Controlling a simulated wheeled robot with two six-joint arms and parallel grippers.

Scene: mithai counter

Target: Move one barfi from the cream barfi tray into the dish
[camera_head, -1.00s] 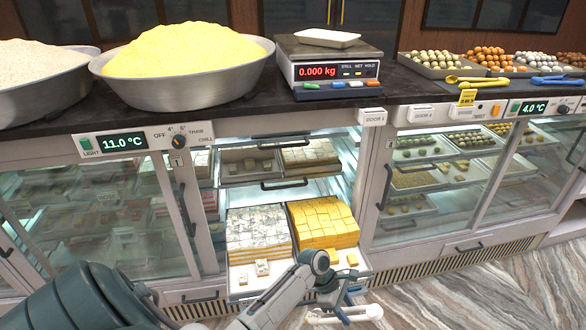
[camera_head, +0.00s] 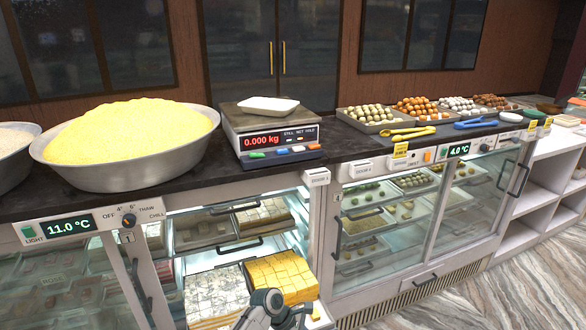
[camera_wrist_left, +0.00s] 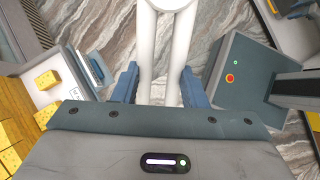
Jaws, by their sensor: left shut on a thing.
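In the left wrist view my left gripper (camera_wrist_left: 160,86) is shut on a long white two-armed tool (camera_wrist_left: 166,45) that looks like tongs. In the head view only part of my left arm shows at the bottom edge; the gripper is cut off. The lower shelf of the open case holds a tray of pale, silver-topped barfi (camera_head: 216,290) and yellow barfi (camera_head: 282,272). An upper tray (camera_head: 262,215) holds paler, cream-coloured pieces; I cannot tell which is the cream barfi tray. The white dish (camera_head: 268,104) sits empty on the scale (camera_head: 270,125). My right gripper is out of view.
A steel basin (camera_head: 130,170) heaped with yellow stands left of the scale. Yellow tongs (camera_head: 405,133) and blue tongs (camera_head: 475,123) lie on the counter by trays of sweets. The wrist view shows loose yellow pieces (camera_wrist_left: 45,80) on a white tray front and marbled floor (camera_wrist_left: 100,30).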

